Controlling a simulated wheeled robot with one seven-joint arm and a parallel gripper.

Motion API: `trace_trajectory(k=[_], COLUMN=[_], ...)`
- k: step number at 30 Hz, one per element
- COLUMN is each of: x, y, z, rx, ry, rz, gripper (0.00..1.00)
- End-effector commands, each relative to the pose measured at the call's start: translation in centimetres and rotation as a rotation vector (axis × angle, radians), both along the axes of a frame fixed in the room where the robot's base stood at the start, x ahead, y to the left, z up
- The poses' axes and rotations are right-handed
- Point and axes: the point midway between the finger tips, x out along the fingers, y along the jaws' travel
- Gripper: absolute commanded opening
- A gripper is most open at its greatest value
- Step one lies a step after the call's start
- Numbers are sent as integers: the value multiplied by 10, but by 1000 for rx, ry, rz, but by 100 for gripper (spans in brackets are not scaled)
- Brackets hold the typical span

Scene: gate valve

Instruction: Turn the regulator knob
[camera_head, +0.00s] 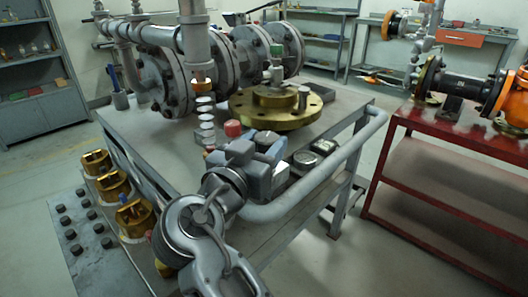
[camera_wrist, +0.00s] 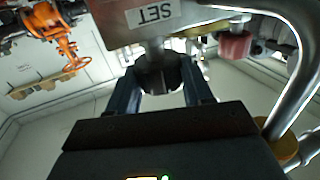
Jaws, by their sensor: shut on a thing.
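The regulator knob (camera_wrist: 158,72) is dark and ribbed, on a short stem below a plate labelled "SET" (camera_wrist: 153,13) in the wrist view. My gripper (camera_wrist: 160,85) has one dark finger on each side of the knob and is shut on it. In the head view my gripper (camera_head: 262,150) is at the front edge of the grey workbench (camera_head: 345,125), and I cannot make out the knob there. A red knob (camera_wrist: 235,46) is to the right of the held one in the wrist view; it also shows just beyond my gripper in the head view (camera_head: 232,128).
A grey tubular rail (camera_head: 320,185) curves close to my gripper's right. Large flanged pipework (camera_head: 165,80) and a brass flange (camera_head: 275,106) stand on the bench. Several brass fittings (camera_head: 113,185) line its left. A red table (camera_head: 455,140) stands right, with open floor between.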

Motion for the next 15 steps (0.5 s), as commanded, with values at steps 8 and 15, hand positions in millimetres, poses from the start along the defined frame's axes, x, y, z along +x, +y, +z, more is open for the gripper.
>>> trace_trajectory(k=[8,15], x=[-2,-2], y=[2,2], z=[0,0], rx=[2,2], ry=[-1,0], rz=[-13,-12], gripper=[20,53])
